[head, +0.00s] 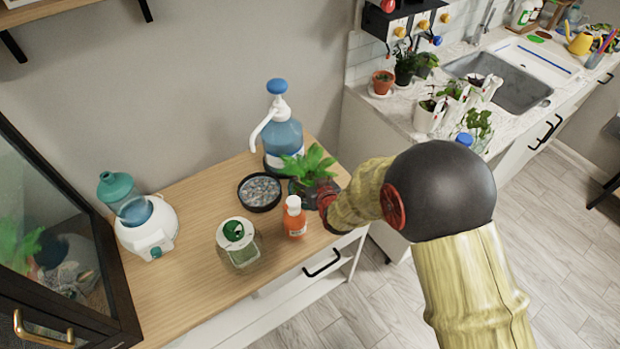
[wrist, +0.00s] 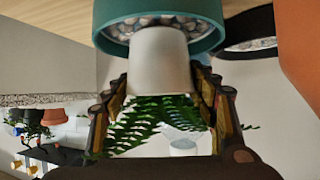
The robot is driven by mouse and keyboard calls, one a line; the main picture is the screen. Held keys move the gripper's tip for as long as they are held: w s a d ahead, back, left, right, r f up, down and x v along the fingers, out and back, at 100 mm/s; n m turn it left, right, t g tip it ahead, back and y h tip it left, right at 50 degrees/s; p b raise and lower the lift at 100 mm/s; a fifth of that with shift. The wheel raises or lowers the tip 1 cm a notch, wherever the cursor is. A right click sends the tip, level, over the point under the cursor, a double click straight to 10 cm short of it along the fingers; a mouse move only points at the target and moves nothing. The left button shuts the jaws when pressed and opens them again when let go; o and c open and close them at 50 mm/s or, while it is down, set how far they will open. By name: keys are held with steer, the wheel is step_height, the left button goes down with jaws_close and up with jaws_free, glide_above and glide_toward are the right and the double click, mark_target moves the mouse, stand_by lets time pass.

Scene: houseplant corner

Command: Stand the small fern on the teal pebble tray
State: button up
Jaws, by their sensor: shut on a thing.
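The small fern shows in the head view as green leaves (head: 309,163) at the right end of the wooden cabinet top. In the wrist view, which looks inverted, its white pot (wrist: 158,65) sits between my fingers, with the fronds (wrist: 135,125) below it in the picture. My gripper (wrist: 160,80) is shut on this pot. The teal pebble tray (wrist: 150,6) is at the top of the wrist view. The pot's base overlaps the tray's pebbles inside its rim; I cannot tell whether it touches them. In the head view my arm and the leaves hide most of the pot.
A black pebble tray (head: 260,207) lies just left of the fern. An orange bottle (head: 295,222) stands close in front. A blue pump bottle (head: 283,140) stands behind. A glass jar (head: 238,245) and a white-and-teal appliance (head: 150,230) are farther left. The front left top is clear.

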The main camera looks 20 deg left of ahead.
steer(key=o, duration=1.1)
steer(key=shift+f, duration=0.1)
steer(key=shift+r, duration=0.2)
steer(key=p+v, duration=0.3)
steer(key=v, duration=0.9)
steer(key=shift+d+f, duration=0.1)
steer(key=shift+f, duration=0.05)
